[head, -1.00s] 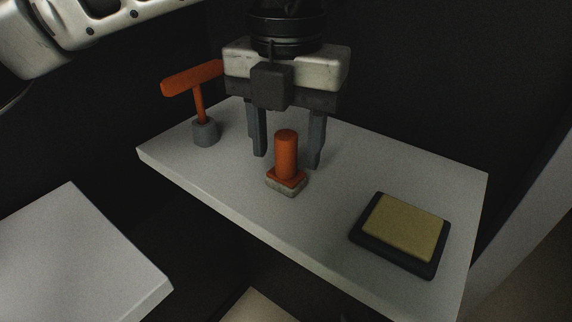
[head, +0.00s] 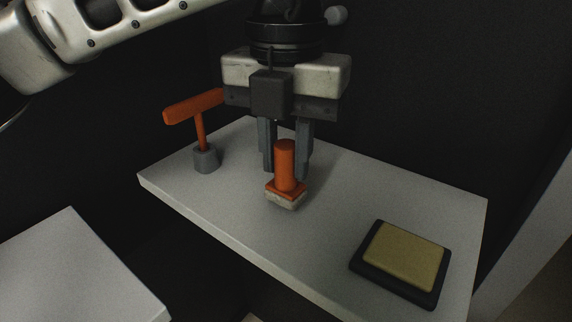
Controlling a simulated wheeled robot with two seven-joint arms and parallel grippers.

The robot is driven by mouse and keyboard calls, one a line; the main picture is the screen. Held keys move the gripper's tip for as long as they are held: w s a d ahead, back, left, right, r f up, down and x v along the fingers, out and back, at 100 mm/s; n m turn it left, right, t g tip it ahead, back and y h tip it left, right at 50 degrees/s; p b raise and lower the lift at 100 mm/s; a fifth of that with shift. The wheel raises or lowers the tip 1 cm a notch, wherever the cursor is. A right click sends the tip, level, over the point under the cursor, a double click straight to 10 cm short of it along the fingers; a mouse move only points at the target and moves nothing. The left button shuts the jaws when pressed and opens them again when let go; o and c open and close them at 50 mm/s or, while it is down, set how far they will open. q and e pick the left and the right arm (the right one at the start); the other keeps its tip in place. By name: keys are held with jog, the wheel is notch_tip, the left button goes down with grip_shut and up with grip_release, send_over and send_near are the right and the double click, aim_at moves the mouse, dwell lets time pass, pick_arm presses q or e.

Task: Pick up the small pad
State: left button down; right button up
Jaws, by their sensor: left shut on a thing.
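The small pad (head: 286,203) is a pale block under an orange square plate with an upright orange handle (head: 285,160). My left gripper (head: 286,172) points down with its two dark fingers closed in on either side of the handle, and is shut on it. The piece is upright and appears just above the white table top (head: 235,205). The far side of the grip is hidden behind the handle. My right gripper is not in view.
An orange T-shaped tool (head: 202,132) on a grey foot stands at the back left of the table. A yellow pad (head: 407,256) in a black tray (head: 358,265) lies at the right. Another white surface (head: 70,270) is at the lower left.

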pick_arm(q)
jog(key=s+a+r+b, duration=0.1)
jog(key=s+a+r, duration=0.2)
jog(key=s+r, duration=0.7)
jog(key=s, duration=0.3)
jog(key=shift+s+a+r, duration=0.25)
jog(key=shift+s, duration=0.05)
jog(key=shift+r, duration=0.1)
jog(key=shift+f, duration=0.25)
dwell(1.3)
